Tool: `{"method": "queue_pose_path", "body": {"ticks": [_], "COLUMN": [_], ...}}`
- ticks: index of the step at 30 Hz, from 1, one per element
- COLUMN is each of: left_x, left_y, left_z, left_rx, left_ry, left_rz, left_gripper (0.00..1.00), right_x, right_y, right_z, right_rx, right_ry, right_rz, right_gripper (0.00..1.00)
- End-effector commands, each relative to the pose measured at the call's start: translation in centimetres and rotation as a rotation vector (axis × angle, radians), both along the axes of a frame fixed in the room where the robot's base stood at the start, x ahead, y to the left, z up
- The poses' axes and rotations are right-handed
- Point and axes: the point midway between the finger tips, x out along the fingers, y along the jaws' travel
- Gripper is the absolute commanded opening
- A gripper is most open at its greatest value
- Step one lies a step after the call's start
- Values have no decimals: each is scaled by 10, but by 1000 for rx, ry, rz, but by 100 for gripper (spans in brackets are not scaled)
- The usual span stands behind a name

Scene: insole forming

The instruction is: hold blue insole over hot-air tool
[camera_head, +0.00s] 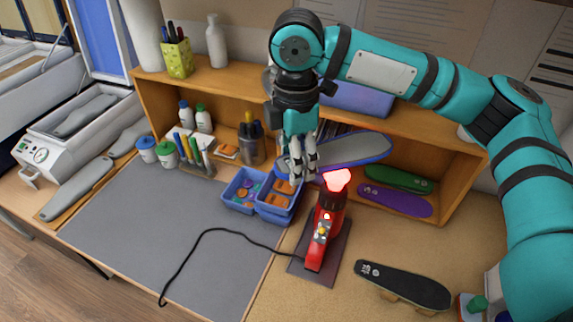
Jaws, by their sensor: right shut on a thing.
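My right gripper (298,166) comes in from the right on a teal arm and points down. It is shut on one end of the blue insole (355,150), which has a grey top face and a blue edge. The insole extends to the right from the fingers, roughly level and slightly tilted. The red hot-air tool (325,225) stands upright on a dark plate, its top glowing bright red-pink. The glowing top is just below the insole in the picture; I cannot tell the exact gap. My left gripper is not in view.
Blue bins (243,190) with small parts stand left of the tool. A black cable (205,232) crosses the grey mat (150,235). Green (400,178) and purple (395,200) insoles lie in the shelf. A black insole (403,285) lies at front right.

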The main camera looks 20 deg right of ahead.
Motion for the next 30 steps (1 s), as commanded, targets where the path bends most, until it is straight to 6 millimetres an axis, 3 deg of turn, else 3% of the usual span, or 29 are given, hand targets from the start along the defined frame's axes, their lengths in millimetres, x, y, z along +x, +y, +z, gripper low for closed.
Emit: {"method": "queue_pose_path", "body": {"ticks": [14,21,30], "left_x": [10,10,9], "left_y": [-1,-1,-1], "left_z": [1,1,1], "left_rx": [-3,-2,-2], "left_ry": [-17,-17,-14], "left_rz": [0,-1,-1], "left_gripper": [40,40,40], "right_x": [54,54,55], "right_y": [-41,-41,-41], "right_z": [-6,-40,-64], "right_rx": [0,1,0], "right_ry": [0,3,0], "right_rz": [-4,0,-1], "right_gripper": [36,36,36]}}
